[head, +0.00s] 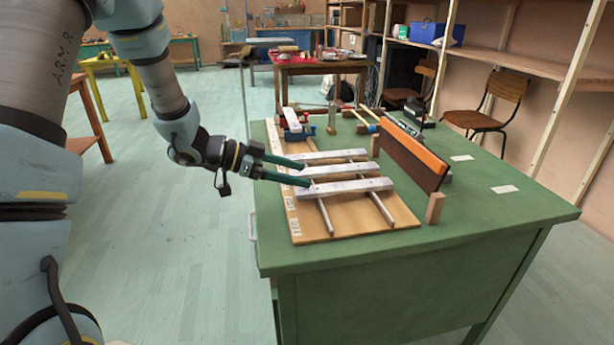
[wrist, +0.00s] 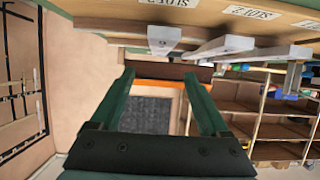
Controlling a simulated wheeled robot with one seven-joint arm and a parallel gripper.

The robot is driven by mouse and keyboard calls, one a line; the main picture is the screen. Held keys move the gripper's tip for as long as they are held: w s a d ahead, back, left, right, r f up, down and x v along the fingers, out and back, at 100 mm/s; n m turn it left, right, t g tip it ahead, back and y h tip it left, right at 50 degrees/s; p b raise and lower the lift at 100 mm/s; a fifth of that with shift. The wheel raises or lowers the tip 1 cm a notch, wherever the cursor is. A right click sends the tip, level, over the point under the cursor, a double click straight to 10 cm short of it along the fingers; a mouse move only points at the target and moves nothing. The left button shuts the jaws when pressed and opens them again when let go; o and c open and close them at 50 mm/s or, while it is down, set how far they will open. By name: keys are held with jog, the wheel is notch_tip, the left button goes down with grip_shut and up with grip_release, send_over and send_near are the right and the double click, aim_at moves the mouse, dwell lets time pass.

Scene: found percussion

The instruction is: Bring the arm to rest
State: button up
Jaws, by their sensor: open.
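My gripper (head: 308,175) is open, its two green fingers pointing right over the left edge of the green table (head: 500,235). The fingers also show in the wrist view (wrist: 160,78), apart with nothing between their tips. Three grey metal bars lie across two rails on a wooden board: a front bar (head: 345,188), a middle bar (head: 338,171) and a back bar (head: 328,155). The fingertips are close to the left ends of the front and middle bars; I cannot tell whether they touch. The wrist view shows a bar end (wrist: 163,37) near the fingers.
The wooden board (head: 350,219) carries slot labels on its left edge. A dark panel with an orange top (head: 418,148) stands right of the bars. A mallet (head: 362,120) and another light bar (head: 291,119) lie behind. The floor (head: 185,230) left of the table is clear.

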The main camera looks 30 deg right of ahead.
jog(key=shift+a+r, duration=0.1)
jog(key=shift+a, duration=0.15)
jog(key=w+a+r+n+t+y+p, duration=0.1)
jog(key=w+a+r+n+t, duration=0.1)
jog(key=w+a+n+t, duration=0.3)
jog(key=w+a+r+n+t+y+p, duration=0.15)
jog(key=w+a+t, duration=0.25)
jog(key=w, duration=0.4)
jog(key=w+a+r+n+t+y+p, duration=0.25)
jog(key=a+n+y, duration=0.25)
jog(key=a, duration=0.6)
jog(key=s+a+r+n+y+p, duration=0.1)
jog(key=s+a+n+y, duration=0.25)
jog(key=a, duration=0.75)
jog(key=s+a+r+n+g+y+p, duration=0.1)
jog(key=s+a+n+g, duration=0.4)
jog(key=s, duration=0.7)
jog(key=shift+s+a+r+n+p, duration=0.2)
jog(key=shift+a+n+p, duration=0.35)
jog(key=shift+a, duration=0.2)
